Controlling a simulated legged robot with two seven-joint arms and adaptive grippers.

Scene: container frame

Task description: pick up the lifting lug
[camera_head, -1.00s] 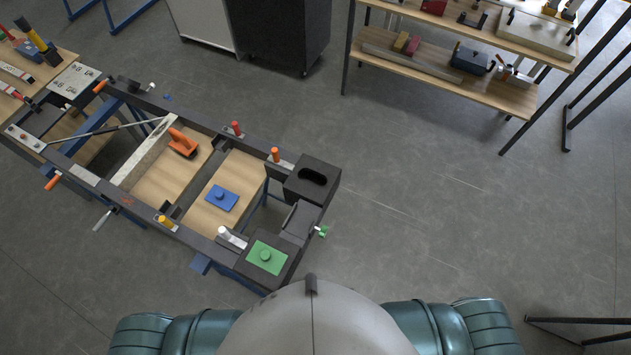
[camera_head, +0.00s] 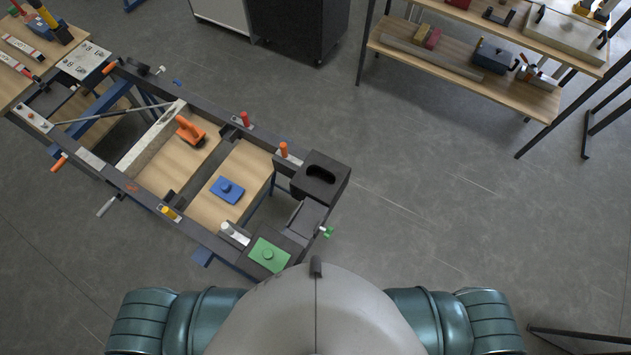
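No part in view is clearly marked as the lifting lug, so I cannot tell for certain which one it is. An orange upright piece (camera_head: 190,130) stands on a wooden panel inside the dark container frame (camera_head: 190,228). A blue plate with a knob (camera_head: 227,189) lies on the second wooden panel. A green plate with a knob (camera_head: 268,255) sits on the near corner of the frame. A black block with an oval slot (camera_head: 320,179) forms the right corner. Neither gripper shows; only my shoulders and upper arms are at the bottom edge.
Red, orange and yellow handles line the frame. A wooden bench (camera_head: 28,52) with tools is at the far left. A two-level shelf (camera_head: 460,62) with several parts stands at the back right, and a black cabinet (camera_head: 300,28) at the back. Grey floor (camera_head: 430,210) is free at centre and right.

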